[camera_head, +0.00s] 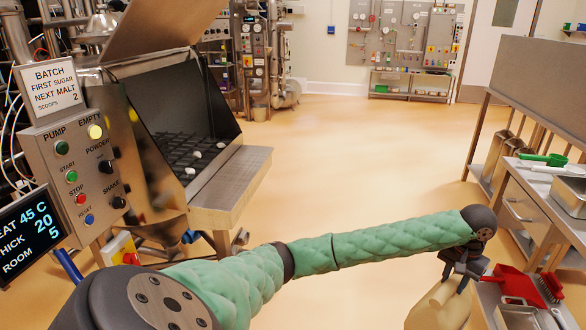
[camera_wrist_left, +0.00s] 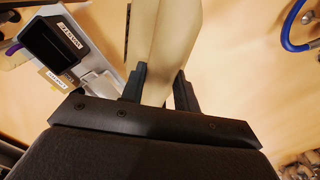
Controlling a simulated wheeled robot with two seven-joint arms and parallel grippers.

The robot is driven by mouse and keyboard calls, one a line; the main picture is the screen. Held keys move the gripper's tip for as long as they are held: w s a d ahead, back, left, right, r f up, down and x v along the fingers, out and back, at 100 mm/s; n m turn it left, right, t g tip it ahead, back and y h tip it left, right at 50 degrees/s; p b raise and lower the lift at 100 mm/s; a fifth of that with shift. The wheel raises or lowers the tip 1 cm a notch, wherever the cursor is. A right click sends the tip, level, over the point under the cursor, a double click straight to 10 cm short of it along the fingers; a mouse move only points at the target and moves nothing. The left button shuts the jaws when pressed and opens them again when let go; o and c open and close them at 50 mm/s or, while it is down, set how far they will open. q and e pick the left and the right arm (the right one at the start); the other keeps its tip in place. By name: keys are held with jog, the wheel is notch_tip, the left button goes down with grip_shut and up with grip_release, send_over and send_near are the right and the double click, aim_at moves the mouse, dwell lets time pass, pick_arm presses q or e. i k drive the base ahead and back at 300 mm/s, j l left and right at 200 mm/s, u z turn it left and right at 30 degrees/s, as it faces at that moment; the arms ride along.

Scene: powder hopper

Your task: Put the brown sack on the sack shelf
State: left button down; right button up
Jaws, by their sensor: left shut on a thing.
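My left gripper (camera_head: 463,271) is at the end of the green-sleeved arm on the right of the head view, pointing down. It is shut on the top of a pale tan sack (camera_head: 440,306), which hangs below it and is cut off by the bottom edge. In the left wrist view the sack (camera_wrist_left: 167,40) runs up from between the two dark fingers (camera_wrist_left: 160,90). Tan upright forms (camera_head: 497,152) stand under the steel bench at the right; I cannot tell whether that is the sack shelf. My right gripper is not in view.
The hopper (camera_head: 180,110) and control panel (camera_head: 85,170) are at left. The middle floor is clear.

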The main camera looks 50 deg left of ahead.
aim_at(238, 170)
jog(key=i+u, duration=0.25)
jog(key=u, duration=0.25)
jog(key=i+l+u, duration=0.15)
jog(key=u, duration=0.35)
jog(key=i+l+u, duration=0.2)
jog(key=u, duration=0.3)
jog(key=i+l+u, duration=0.15)
jog(key=l+u, duration=0.15)
jog(key=u, duration=0.15)
